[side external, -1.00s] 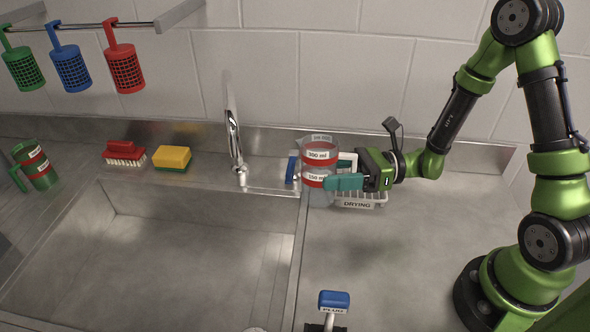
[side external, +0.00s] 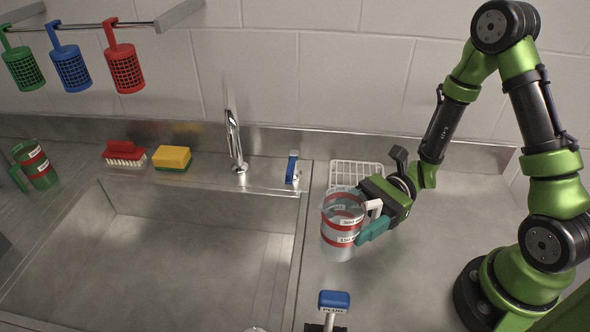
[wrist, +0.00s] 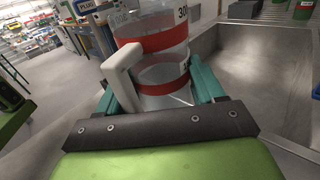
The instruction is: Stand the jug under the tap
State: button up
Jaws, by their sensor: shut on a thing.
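A clear jug (side external: 338,242) with red bands, printed volume marks and a white handle is upright in my gripper (side external: 362,228), over the counter just right of the sink. My gripper's teal fingers are shut on the jug's sides. In the wrist view the jug (wrist: 160,45) sits between the fingers, with its white handle (wrist: 122,75) toward the palm. I cannot tell if its base touches the counter. The chrome tap (side external: 235,145) stands behind the sink, left of and farther back than the jug.
The empty sink (side external: 190,240) lies left of the jug. A white drying rack (side external: 352,172) is behind my gripper. A blue-topped plug handle (side external: 333,300) stands in front. A sponge (side external: 172,158), brush (side external: 124,153) and green jug (side external: 37,165) line the back left.

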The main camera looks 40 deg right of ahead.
jog(key=shift+f, duration=3.45)
jog(key=o, duration=1.1)
jog(key=shift+f, duration=0.1)
jog(key=shift+f, duration=0.1)
jog(key=d, duration=0.5)
jog(key=s+d, duration=0.1)
jog(key=d, duration=1)
jog(key=shift+s+d, duration=0.2)
jog(key=shift+d, duration=0.05)
jog(key=shift+r+n+g+h, duration=0.4)
jog(key=shift+r+n+g, duration=0.05)
jog(key=shift+n+g, duration=0.25)
jog(key=r+n+h, duration=0.2)
jog(key=r+h, duration=0.1)
jog(key=a+r+n+g+h, duration=0.1)
jog(key=r+n+h, duration=0.2)
jog(key=h, duration=0.1)
jog(key=s+a+r+n+h, duration=0.1)
jog(key=r+n+h, duration=0.2)
jog(key=shift+a+h, duration=0.25)
jog(key=shift+h, duration=0.05)
jog(key=shift+o, duration=0.8)
notch_tip(320, 180, up, 12)
jog(key=a+n+t+h, duration=0.2)
jog(key=n+t+h, duration=0.2)
jog(key=t, duration=0.4)
jog(key=shift+n+t+h, duration=0.3)
jog(key=shift+n, duration=0.3)
